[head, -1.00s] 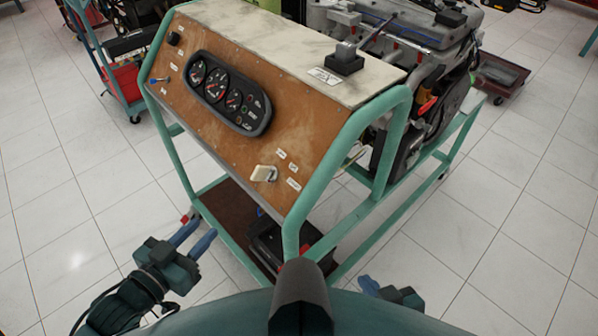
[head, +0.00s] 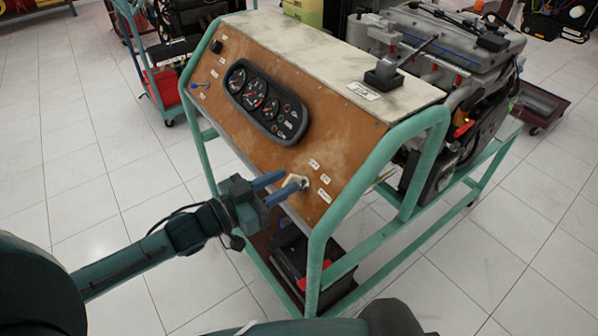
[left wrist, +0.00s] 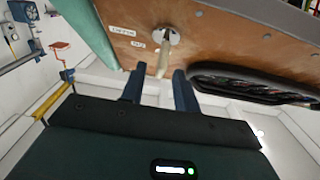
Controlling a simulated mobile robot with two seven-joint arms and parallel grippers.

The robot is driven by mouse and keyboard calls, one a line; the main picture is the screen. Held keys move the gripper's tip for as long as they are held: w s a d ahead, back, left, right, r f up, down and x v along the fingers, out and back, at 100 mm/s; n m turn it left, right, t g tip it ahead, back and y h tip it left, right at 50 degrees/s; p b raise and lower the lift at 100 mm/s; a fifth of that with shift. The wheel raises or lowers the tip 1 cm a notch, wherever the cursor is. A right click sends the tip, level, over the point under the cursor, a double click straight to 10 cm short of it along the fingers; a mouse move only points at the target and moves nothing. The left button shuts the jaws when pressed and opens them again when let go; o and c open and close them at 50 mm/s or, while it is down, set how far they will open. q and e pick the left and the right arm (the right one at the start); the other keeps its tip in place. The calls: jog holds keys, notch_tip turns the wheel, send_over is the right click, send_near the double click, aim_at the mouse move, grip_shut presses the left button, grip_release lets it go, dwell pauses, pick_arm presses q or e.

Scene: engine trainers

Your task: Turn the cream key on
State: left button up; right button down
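The cream key (left wrist: 164,58) sticks out of a round metal lock on the brown panel (left wrist: 215,50) in the left wrist view. In the head view the key (head: 297,180) is partly hidden by my left gripper (head: 290,181). The left gripper is open, its two blue fingers reaching toward the panel's lower right. In the left wrist view the left gripper (left wrist: 157,84) has one finger on either side of the key's outer end, with gaps showing; I see no clear contact.
A gauge cluster (head: 266,104) and a blue-tipped toggle switch (head: 199,85) are on the same panel. The green tube frame (head: 325,225) runs close to the right of the key. A black and red box (head: 290,250) sits below.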

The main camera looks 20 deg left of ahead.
aim_at(297, 176)
pick_arm(q)
jog(key=x, duration=0.4)
jog(key=shift+w+d, duration=0.3)
grip_shut()
